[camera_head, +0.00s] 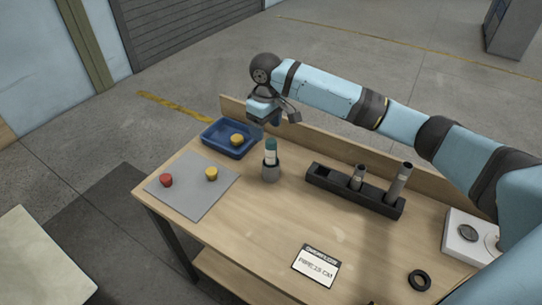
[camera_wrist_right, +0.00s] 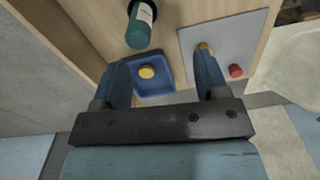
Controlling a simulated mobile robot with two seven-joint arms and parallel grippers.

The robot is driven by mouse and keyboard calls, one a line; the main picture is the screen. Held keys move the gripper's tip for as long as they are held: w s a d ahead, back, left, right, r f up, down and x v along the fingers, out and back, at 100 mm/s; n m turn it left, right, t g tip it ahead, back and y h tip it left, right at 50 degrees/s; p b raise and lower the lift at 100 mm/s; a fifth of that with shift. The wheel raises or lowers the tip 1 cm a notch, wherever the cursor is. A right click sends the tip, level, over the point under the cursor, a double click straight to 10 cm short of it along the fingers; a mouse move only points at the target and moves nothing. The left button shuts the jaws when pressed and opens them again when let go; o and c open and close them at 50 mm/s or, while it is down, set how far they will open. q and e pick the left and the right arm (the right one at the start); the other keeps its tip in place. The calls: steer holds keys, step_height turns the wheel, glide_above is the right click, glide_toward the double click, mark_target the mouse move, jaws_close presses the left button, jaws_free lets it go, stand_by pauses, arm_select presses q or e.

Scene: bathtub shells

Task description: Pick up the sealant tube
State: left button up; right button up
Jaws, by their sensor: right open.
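My right gripper (camera_head: 276,116) is above the table's back edge, near the blue tray and apart from the tube. Its two fingers also show spread and empty in the right wrist view (camera_wrist_right: 164,68). My left gripper is in neither view.
A blue tray (camera_head: 213,148) with a yellow piece lies behind and left of the tube. A grey mat (camera_head: 194,198) bears red and yellow pieces. A black rack (camera_head: 325,183) with grey cylinders stands right. A label card (camera_head: 316,267) and black ring (camera_head: 420,280) lie in front.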

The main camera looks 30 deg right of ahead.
mark_target(271, 149)
steer(key=shift+w+d+r, duration=0.35)
steer(key=shift+d+r, duration=0.15)
steer(key=shift+d, duration=0.05)
steer(key=shift+w+d+r, duration=0.3)
steer(key=shift+d+r, duration=0.2)
steer(key=shift+m, duration=0.3)
step_height(271, 149, down, 8)
steer(key=shift+w+d+f, duration=0.1)
steer(key=shift+w+d+f+p, duration=0.1)
steer(key=shift+f+p, duration=0.05)
steer(key=shift+f, duration=1.2)
steer(key=shift+w+d+f+p, duration=0.1)
steer(key=shift+f+p, duration=0.05)
steer(key=shift+f, duration=1.15)
steer(key=c, duration=1)
steer(key=shift+r, duration=0.1)
